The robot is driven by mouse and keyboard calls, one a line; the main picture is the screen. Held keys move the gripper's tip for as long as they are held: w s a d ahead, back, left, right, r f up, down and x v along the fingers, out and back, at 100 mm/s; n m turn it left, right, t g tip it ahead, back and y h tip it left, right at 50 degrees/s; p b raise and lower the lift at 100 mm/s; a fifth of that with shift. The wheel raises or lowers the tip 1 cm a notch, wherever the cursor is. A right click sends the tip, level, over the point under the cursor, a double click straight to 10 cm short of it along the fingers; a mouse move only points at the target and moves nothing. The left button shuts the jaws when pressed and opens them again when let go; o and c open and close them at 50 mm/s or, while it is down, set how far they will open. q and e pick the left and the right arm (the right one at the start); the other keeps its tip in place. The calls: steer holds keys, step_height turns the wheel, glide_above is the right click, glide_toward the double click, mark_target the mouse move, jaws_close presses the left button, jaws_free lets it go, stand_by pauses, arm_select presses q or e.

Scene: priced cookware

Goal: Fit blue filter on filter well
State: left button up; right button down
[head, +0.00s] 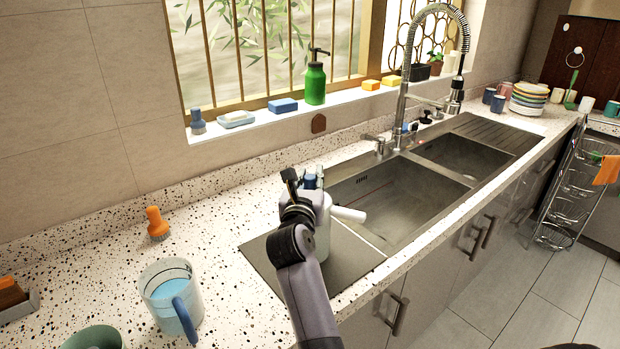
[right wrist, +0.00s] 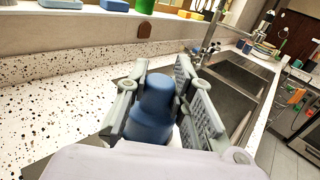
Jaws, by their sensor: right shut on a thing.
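The blue filter (right wrist: 155,108) is upright between the fingers of my right gripper (right wrist: 160,90), which is shut on it. In the head view, my right gripper (head: 305,184) is over a white vessel with a spout (head: 347,214), and a bit of the blue filter (head: 310,181) shows there. My gripper and arm hide most of the vessel's top, so I cannot see the filter well itself. I cannot tell whether the filter's lower end is in the well or above it. My left gripper is out of view.
The vessel stands on a grey drainer panel (head: 366,256) beside the sink (head: 395,190). A clear jug with a blue handle (head: 183,318) and an orange brush (head: 156,225) stand at the left. A green soap bottle (head: 315,83) stands on the windowsill.

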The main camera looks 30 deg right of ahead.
steer(key=shift+f, duration=0.1)
steer(key=shift+f, duration=0.25)
stand_by(0.7)
steer(key=shift+f, duration=0.25)
stand_by(0.9)
steer(key=shift+f+b, duration=0.75)
steer(key=c, duration=1.3)
jaws_free()
steer(key=shift+f, duration=0.1)
